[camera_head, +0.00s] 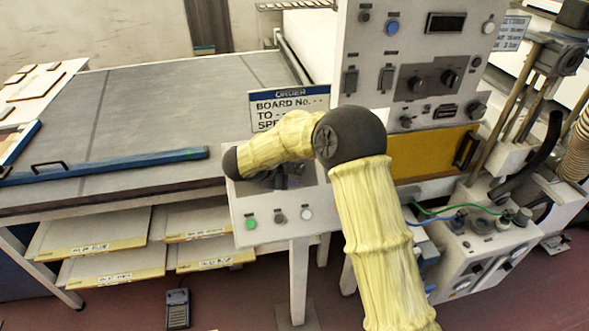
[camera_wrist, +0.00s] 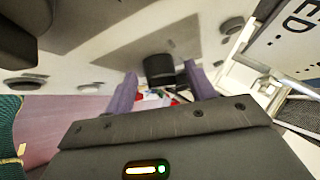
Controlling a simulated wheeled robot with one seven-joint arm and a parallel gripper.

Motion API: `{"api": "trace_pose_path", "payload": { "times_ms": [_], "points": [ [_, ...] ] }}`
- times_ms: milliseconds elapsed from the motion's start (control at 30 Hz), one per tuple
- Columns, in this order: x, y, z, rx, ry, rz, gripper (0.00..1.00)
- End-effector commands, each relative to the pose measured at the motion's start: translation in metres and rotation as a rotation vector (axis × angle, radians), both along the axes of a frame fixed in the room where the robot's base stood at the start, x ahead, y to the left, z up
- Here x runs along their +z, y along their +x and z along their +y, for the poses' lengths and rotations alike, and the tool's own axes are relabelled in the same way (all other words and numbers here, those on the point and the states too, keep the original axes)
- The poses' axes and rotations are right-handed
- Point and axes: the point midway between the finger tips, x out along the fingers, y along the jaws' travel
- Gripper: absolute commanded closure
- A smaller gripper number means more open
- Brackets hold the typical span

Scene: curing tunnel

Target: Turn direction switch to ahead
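A small sloping control panel (camera_head: 240,207) stands at the front right corner of the grey table. In the wrist view a black knob (camera_wrist: 157,66) sits on a dark grey plate (camera_wrist: 125,50) of this panel; I cannot read a label, so I cannot tell its setting. My gripper (camera_wrist: 160,74) has its two purple fingers apart, one on each side of the knob. Whether they touch it I cannot tell. In the head view my yellow-sleeved arm hides the knob and most of the gripper.
A green button (camera_head: 250,222), a dark one (camera_head: 280,217) and a white one (camera_head: 306,214) sit along the panel's front edge. An order sign (camera_head: 290,104) stands behind my arm. A taller control cabinet (camera_head: 350,38) rises on the right. A blue bar (camera_head: 110,165) lies across the table (camera_head: 190,95).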

Motion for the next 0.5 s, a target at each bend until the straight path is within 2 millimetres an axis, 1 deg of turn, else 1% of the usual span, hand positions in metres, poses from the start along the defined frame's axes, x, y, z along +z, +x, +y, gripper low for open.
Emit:
{"api": "trace_pose_path", "payload": {
  "times_ms": [133, 267, 367, 500],
  "points": [
    [0.001, -0.001, 0.001, 0.002, 0.0, 0.0, 0.45],
    [0.004, -0.005, 0.006, 0.003, 0.002, -0.001, 0.45],
    [0.012, -0.012, 0.013, 0.003, 0.001, -0.003, 0.45],
    [0.026, -0.028, 0.028, 0.004, 0.0, -0.003, 0.45]
  ]
}}
